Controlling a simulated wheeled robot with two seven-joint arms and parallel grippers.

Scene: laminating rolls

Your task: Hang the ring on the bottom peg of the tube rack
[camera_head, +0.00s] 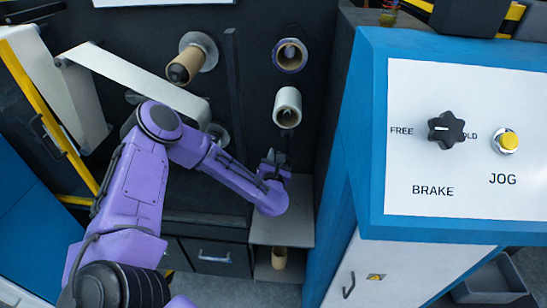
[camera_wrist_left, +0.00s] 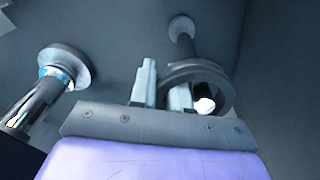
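My left gripper (camera_head: 275,163) is below the white roll in the head view. In the left wrist view its two fingers (camera_wrist_left: 163,95) stand close together, with the near rim of a dark grey ring (camera_wrist_left: 222,78) between them. A dark peg (camera_wrist_left: 184,45) comes out from a round flange on the wall behind the ring. The ring overlaps the peg in this view, and a bright round end shows inside the ring's opening. I cannot tell whether the ring rests on the peg. My right gripper is in neither view.
A white roll (camera_head: 287,107) and a brown-cored roll (camera_head: 290,56) sit on pegs above my gripper. Another flanged peg (camera_wrist_left: 62,70) stands at the left in the wrist view. A blue control cabinet (camera_head: 367,130) closes off the right. A grey shelf (camera_head: 290,232) lies below.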

